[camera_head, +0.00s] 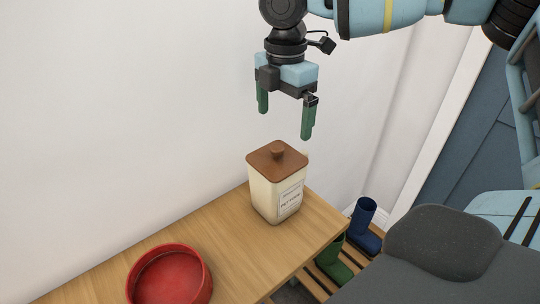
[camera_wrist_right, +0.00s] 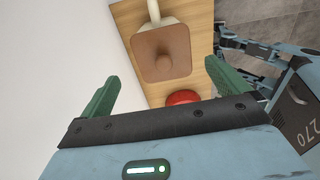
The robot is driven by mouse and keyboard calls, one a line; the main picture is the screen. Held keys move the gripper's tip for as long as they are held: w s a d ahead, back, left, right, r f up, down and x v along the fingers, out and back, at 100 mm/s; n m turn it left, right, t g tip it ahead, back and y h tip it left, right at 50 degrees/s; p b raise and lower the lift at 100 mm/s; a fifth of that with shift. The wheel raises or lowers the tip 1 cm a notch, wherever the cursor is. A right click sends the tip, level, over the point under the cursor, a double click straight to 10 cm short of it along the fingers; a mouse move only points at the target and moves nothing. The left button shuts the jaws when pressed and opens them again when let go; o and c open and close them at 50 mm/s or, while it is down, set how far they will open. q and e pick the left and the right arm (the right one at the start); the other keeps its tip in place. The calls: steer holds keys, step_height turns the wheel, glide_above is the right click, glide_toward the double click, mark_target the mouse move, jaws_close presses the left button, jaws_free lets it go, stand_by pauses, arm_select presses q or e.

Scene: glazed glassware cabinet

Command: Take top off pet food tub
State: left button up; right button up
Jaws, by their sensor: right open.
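The pet food tub (camera_head: 275,198) is cream with a label on its front and stands upright near the right end of a wooden table. My left gripper is not in view.
A red bowl (camera_head: 170,278) stands on the wooden table (camera_head: 225,232), left of the tub. A white wall (camera_head: 120,110) rises behind the table. Blue boots (camera_head: 365,226) and green boots (camera_head: 335,262) stand on a slatted rack beside the table's right end.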

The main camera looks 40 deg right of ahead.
mark_target(282, 155)
steer(key=shift+s+d+f, duration=0.1)
steer(key=shift+s+f, duration=0.05)
steer(key=shift+f, duration=0.2)
steer(key=shift+f+p, duration=0.4)
steer(key=shift+f, duration=3.2)
steer(key=c, duration=0.6)
